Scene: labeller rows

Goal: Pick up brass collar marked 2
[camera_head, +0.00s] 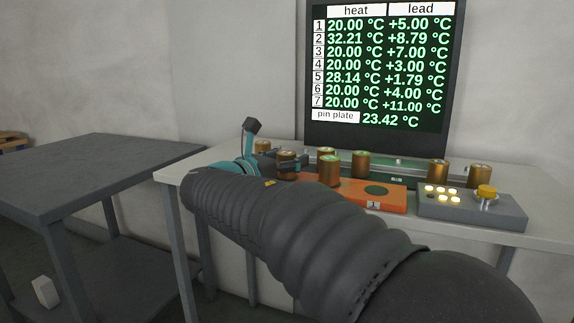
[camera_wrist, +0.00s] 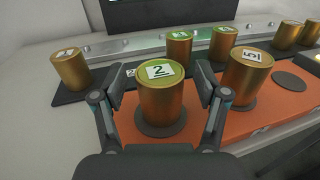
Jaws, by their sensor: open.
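The brass collar marked 2 (camera_wrist: 161,100) stands upright on a dark round spot of the orange plate (camera_wrist: 265,122) in the middle of the wrist view. Its green top carries a white label with the 2. My gripper (camera_wrist: 160,88) is open, with one finger to the left and one to the right of this collar. A gap shows on both sides. In the head view a collar (camera_head: 287,166) stands by my gripper fingers (camera_head: 290,158), partly hidden; its label is not readable there.
The collar marked 5 (camera_wrist: 246,78) stands close to the right finger. Another collar (camera_wrist: 70,70) stands at left, and several more stand along the back. The display (camera_head: 380,70) reads 32.21 °C heat and +8.79 lead for row 2. A grey button box (camera_head: 470,212) stands at right.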

